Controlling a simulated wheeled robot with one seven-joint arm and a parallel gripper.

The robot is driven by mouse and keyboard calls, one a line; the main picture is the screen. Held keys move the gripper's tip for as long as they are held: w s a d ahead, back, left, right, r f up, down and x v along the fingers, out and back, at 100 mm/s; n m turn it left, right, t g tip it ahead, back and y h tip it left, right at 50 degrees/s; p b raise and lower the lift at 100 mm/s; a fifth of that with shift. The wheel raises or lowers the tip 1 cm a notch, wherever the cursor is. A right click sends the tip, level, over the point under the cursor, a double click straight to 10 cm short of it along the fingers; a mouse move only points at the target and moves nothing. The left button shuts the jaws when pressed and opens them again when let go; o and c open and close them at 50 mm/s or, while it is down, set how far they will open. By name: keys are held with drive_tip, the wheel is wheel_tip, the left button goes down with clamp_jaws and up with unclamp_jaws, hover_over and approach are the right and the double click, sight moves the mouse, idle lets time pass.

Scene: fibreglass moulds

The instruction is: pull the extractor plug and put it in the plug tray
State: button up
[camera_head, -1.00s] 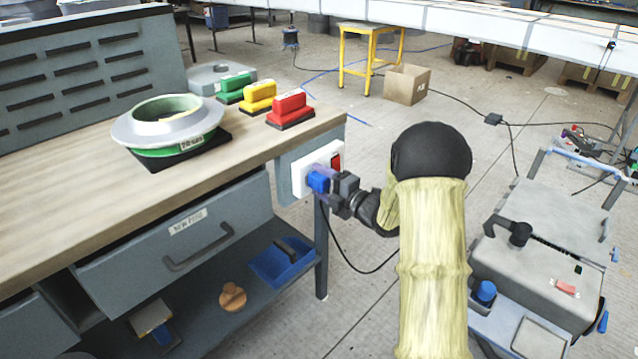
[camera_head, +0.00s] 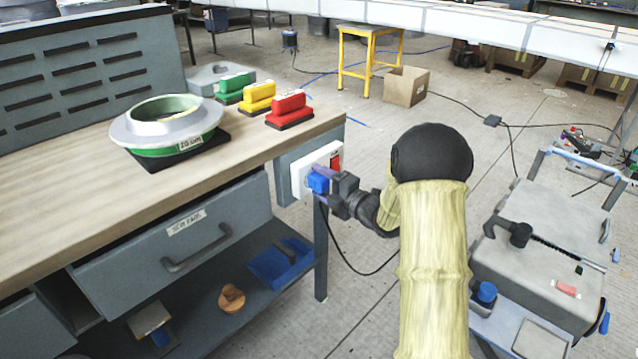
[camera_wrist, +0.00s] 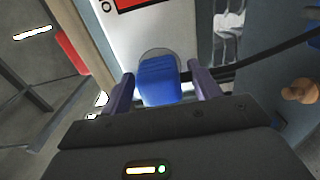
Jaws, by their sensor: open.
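The blue extractor plug (camera_head: 318,183) sits in the white socket box (camera_head: 299,178) on the end of the workbench. A red switch (camera_head: 336,163) is on the same box. In the wrist view the plug (camera_wrist: 158,80) lies between the two purple fingers of my gripper (camera_wrist: 159,88), with a gap visible on each side. My gripper (camera_head: 328,183) is open around the plug at the socket. A black cable runs from the plug area down to the floor. A blue tray (camera_head: 282,262) is on the shelf under the bench; I cannot tell whether it is the plug tray.
The bench top (camera_head: 60,190) carries a round mould (camera_head: 168,125) and green, yellow and red blocks (camera_head: 289,110). A drawer (camera_head: 175,235) is below it. A grey cart (camera_head: 545,245) stands at the right. The floor between is mostly clear.

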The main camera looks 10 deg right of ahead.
sight(326, 186)
drive_tip(key=c, duration=1.3)
drive_tip(key=shift+s+d, duration=0.1)
drive_tip(key=shift+b+v, duration=0.45)
drive_tip(key=shift+v, duration=0.4)
drive_tip(key=shift+s+d, duration=0.15)
drive_tip(key=shift+s, duration=0.25)
drive_tip(key=shift+b+v, duration=0.8)
drive_tip(key=shift+v, duration=0.8)
